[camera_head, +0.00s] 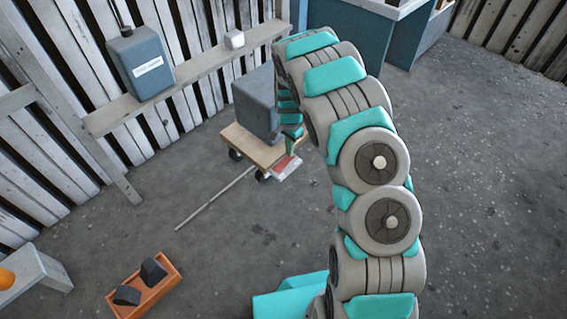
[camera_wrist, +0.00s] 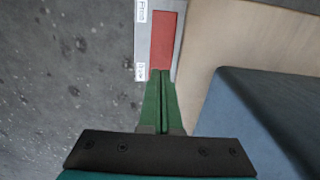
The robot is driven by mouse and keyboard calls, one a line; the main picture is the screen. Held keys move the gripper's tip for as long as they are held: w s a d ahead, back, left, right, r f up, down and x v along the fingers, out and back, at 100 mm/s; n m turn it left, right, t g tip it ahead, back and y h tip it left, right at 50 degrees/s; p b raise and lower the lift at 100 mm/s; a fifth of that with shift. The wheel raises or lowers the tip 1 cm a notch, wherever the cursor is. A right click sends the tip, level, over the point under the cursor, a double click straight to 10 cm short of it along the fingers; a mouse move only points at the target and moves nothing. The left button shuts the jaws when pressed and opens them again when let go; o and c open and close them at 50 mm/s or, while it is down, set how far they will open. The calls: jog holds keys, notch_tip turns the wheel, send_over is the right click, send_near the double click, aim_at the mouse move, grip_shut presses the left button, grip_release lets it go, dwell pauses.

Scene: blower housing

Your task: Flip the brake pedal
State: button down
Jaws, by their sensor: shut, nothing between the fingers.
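The brake pedal (camera_head: 283,165) is a red flap on a pale grey plate at the near right corner of a wooden wheeled cart (camera_head: 240,148). In the wrist view the red pedal (camera_wrist: 162,38) lies in the plate, with small white labels beside it. My gripper (camera_head: 290,150) is above the cart's corner, close to the pedal. In the wrist view its green fingers (camera_wrist: 161,88) are together and empty, their tips at or just short of the red part's lower end. I cannot tell whether they touch it. A blue-grey housing (camera_head: 252,104) sits on the cart, partly behind my arm.
A thin pole (camera_head: 213,199) extends from the cart over the floor. An orange tray (camera_head: 150,292) with dark blocks lies at the front left. A shelf (camera_head: 105,122) with a grey canister (camera_head: 140,62) runs along the fence. The floor at right is clear.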

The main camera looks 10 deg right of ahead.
jog(key=shift+f, duration=1.05)
dwell(0.5)
jog(key=shift+r, duration=0.1)
jog(key=shift+r+p, duration=0.45)
jog(key=shift+r, duration=3)
